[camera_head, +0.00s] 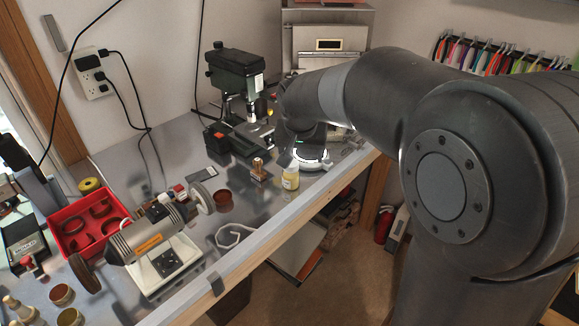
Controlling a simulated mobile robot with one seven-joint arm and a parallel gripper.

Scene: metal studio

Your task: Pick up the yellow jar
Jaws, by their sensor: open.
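The yellow jar (290,178) is a small clear jar with yellow contents and a pale lid. It stands upright near the front edge of the metal workbench (187,145). The end of my arm, with my gripper (311,160), hangs over the bench just right of and slightly behind the jar. A glowing white ring shows there. The fingers are hard to make out; my gripper is open, and nothing is seen held in it. The jar appears apart from it.
A small wooden-handled stamp (259,170) stands left of the jar. A dark drill press (236,80) stands behind. The bench's front edge drops off close to the jar.

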